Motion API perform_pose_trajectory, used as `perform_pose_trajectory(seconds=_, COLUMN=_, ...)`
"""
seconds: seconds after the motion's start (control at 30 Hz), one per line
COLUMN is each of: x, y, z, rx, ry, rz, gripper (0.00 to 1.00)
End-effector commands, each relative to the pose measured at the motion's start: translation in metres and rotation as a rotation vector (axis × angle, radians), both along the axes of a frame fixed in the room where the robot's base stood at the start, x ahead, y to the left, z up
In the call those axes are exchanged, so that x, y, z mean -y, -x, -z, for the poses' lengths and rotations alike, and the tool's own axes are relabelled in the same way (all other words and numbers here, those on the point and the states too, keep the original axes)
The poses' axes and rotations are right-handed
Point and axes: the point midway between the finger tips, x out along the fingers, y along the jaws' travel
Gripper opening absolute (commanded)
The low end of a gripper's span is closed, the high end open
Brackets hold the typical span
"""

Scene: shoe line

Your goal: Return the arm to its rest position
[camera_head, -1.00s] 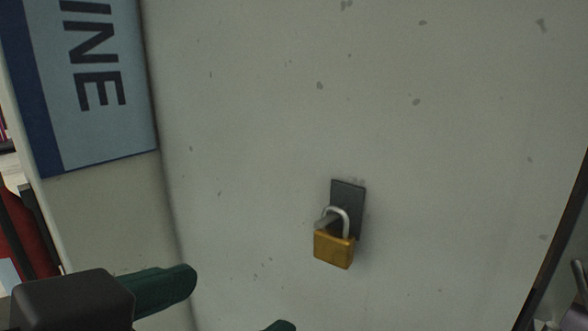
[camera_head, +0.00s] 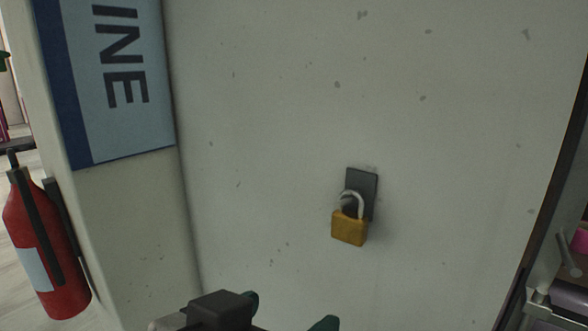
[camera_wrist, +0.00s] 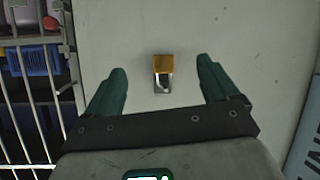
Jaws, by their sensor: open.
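My gripper (camera_wrist: 160,90) is open and empty, with two green fingers spread apart in the wrist view. In the head view my gripper (camera_head: 288,318) shows only partly at the bottom edge, with its fingertips below and to the left of the padlock. A brass padlock (camera_head: 349,227) hangs by its shackle on a dark hasp plate (camera_head: 361,190) on a pale panel. In the wrist view the padlock (camera_wrist: 163,65) sits beyond the fingers, between them in the picture, and they do not appear to touch it. The rest of my arm is out of view.
The pale panel (camera_head: 280,120) fills most of the head view. A blue-and-white sign (camera_head: 125,90) is at its left. A red fire extinguisher (camera_head: 50,255) stands at the far left. A metal rack (camera_wrist: 35,80) with a blue item (camera_wrist: 40,60) is at the wrist view's left.

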Motion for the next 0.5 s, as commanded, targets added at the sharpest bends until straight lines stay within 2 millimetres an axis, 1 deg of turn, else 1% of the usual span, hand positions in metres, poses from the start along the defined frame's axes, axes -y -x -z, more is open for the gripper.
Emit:
perform_pose_trajectory(seconds=0.03, x=0.010, y=-0.008, z=0.013, rx=-0.024, ry=0.018, rz=-0.002, gripper=0.88)
perform_pose_trajectory(seconds=0.17, x=0.039, y=-0.027, z=0.052, rx=-0.102, ry=0.058, rz=-0.026, gripper=0.88)
perform_pose_trajectory(seconds=0.27, x=0.074, y=-0.041, z=0.094, rx=-0.191, ry=0.090, rz=-0.050, gripper=0.88)
perform_pose_trajectory(seconds=0.3, x=0.090, y=-0.045, z=0.114, rx=-0.235, ry=0.100, rz=-0.062, gripper=0.88)
perform_pose_trajectory(seconds=0.37, x=0.118, y=-0.048, z=0.146, rx=-0.308, ry=0.109, rz=-0.080, gripper=0.88)
perform_pose_trajectory(seconds=0.4, x=0.137, y=-0.047, z=0.167, rx=-0.358, ry=0.112, rz=-0.092, gripper=0.88)
perform_pose_trajectory(seconds=0.43, x=0.150, y=-0.046, z=0.183, rx=-0.394, ry=0.110, rz=-0.103, gripper=0.88)
perform_pose_trajectory(seconds=0.47, x=0.163, y=-0.043, z=0.199, rx=-0.431, ry=0.106, rz=-0.113, gripper=0.88)
perform_pose_trajectory(seconds=0.5, x=0.181, y=-0.037, z=0.219, rx=-0.480, ry=0.098, rz=-0.128, gripper=0.88)
